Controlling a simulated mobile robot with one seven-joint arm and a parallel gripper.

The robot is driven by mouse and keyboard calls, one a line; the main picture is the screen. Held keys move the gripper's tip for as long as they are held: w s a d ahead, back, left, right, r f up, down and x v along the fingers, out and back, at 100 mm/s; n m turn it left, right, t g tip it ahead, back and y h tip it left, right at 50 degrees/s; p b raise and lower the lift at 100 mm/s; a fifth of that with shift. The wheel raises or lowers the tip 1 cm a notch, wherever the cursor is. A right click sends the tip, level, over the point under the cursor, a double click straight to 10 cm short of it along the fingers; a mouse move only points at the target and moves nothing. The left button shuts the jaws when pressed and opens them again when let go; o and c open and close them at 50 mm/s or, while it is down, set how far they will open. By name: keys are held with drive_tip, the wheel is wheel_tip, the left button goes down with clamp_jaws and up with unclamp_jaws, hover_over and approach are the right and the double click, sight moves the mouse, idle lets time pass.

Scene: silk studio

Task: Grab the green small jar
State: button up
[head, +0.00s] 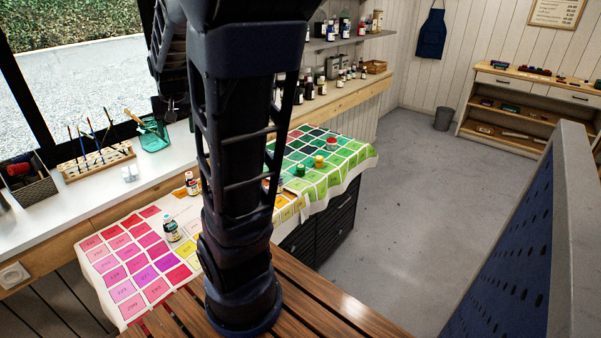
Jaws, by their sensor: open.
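A small green jar (300,170) stands upright on the green part of a colour-chart cloth (372,156), just right of my dark arm. A small yellow jar (319,161) and a small red jar (331,145) stand behind it to the right, apart from it. My gripper (172,110) is at the upper left, above the white counter by the window and well away from the green jar. It is open, and I see nothing in it. My arm column hides the middle of the cloth.
Two labelled bottles (171,229) (192,183) stand on the cloth left of my arm. Shelves of bottles are behind. A blue pegboard panel (510,250) stands at right; the grey floor between is clear.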

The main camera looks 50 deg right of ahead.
drive_tip(key=w+d+f+m+h, duration=0.1)
drive_tip(key=w+d+f+m, duration=0.15)
drive_tip(key=d, duration=0.45)
drive_tip(key=w+d+f+m, duration=0.1)
drive_tip(key=w+d+f, duration=0.25)
drive_tip(key=d, duration=0.25)
drive_tip(key=m+g+h, duration=0.2)
drive_tip(key=m+g, duration=0.1)
drive_tip(key=m, duration=0.5)
approach(300, 167)
wheel_tip(300, 167, down, 2)
drive_tip(key=shift+n, duration=0.25)
drive_tip(key=shift+d+x, duration=0.15)
drive_tip(key=shift+x, duration=2.45)
drive_tip(key=shift+d+x, duration=0.15)
drive_tip(key=shift+x, duration=2.5)
drive_tip(key=shift+w+r, duration=0.1)
drive_tip(key=shift+r, duration=0.1)
drive_tip(key=c, duration=1.1)
